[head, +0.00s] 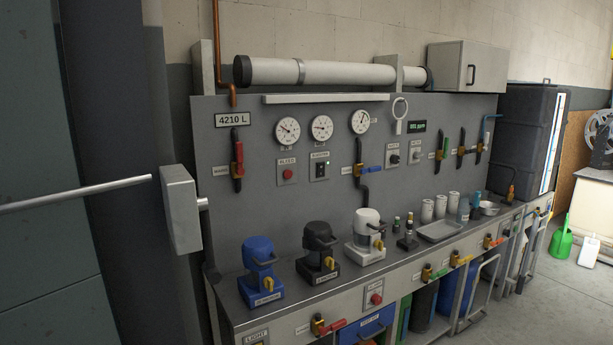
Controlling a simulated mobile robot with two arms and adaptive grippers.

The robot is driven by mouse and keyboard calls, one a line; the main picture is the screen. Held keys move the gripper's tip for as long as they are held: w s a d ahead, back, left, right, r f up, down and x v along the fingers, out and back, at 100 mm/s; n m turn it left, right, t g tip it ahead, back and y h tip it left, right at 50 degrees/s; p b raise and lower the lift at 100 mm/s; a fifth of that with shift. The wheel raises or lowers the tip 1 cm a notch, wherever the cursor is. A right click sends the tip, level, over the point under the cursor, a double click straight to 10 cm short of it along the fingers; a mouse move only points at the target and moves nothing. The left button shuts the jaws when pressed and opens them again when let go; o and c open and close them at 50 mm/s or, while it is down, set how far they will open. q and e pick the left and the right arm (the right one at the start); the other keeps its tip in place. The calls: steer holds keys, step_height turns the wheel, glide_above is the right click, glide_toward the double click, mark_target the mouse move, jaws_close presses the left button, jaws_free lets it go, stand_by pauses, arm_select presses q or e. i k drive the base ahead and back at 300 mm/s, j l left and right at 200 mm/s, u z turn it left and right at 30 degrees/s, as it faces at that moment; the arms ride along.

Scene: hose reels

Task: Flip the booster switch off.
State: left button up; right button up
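The booster switch (320,171) is a small black rocker on a light plate, set in the grey upright panel (270,215) in the head view. A small label (320,155) sits just above it; its lettering is hard to read. Neither of my grippers shows in this view, and nothing covers the switch.
Blue (259,270), black (318,250) and white (366,236) pump-like units stand on the bench below the panel. A metal rod (75,194) and a grey box (180,209) stick out at the left. Floor at the right is partly clear, with a green can (562,243).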

mark_target(321, 167)
steer(key=i+l, duration=0.3)
steer(key=l, duration=0.15)
steer(key=i+l, duration=0.3)
steer(key=i, duration=0.15)
steer(key=i+l+z, duration=0.1)
steer(key=i+l, duration=0.55)
steer(key=i, duration=0.2)
